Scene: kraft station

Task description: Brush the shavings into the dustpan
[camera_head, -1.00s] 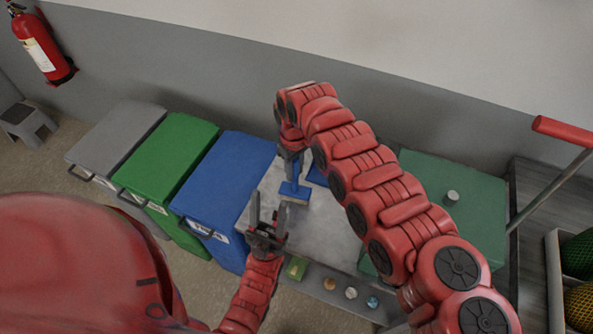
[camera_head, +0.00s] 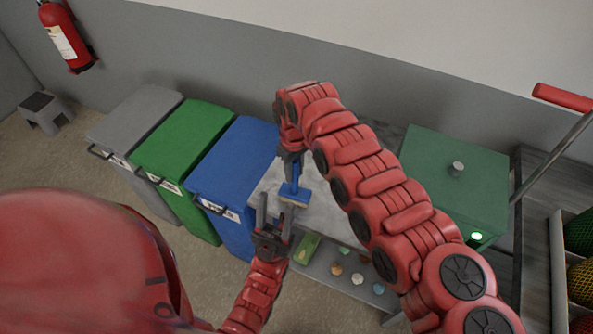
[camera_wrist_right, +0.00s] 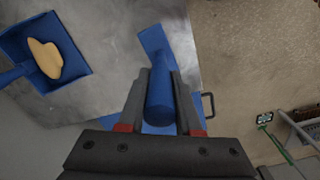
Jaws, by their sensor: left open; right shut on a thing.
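My right gripper (camera_head: 292,160) is shut on the handle of a blue brush (camera_head: 296,191). The brush points down at the grey worktable (camera_head: 325,215), its pale bristle edge at or just above the surface. In the right wrist view the handle of the brush (camera_wrist_right: 159,95) lies between the fingers. A blue dustpan (camera_wrist_right: 20,45) lies on the table at the upper left there, with a tan pile of shavings (camera_wrist_right: 45,59) in it. In the head view my right arm hides the dustpan. My left gripper (camera_head: 275,208) is open and empty by the table's front edge, close to the brush.
Blue (camera_head: 240,165), green (camera_head: 185,140) and grey (camera_head: 135,115) bins stand left of the table. A green box (camera_head: 455,175) with a lit green lamp stands at the right. Several small items and a yellow-green block (camera_head: 306,249) lie on a lower shelf in front.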

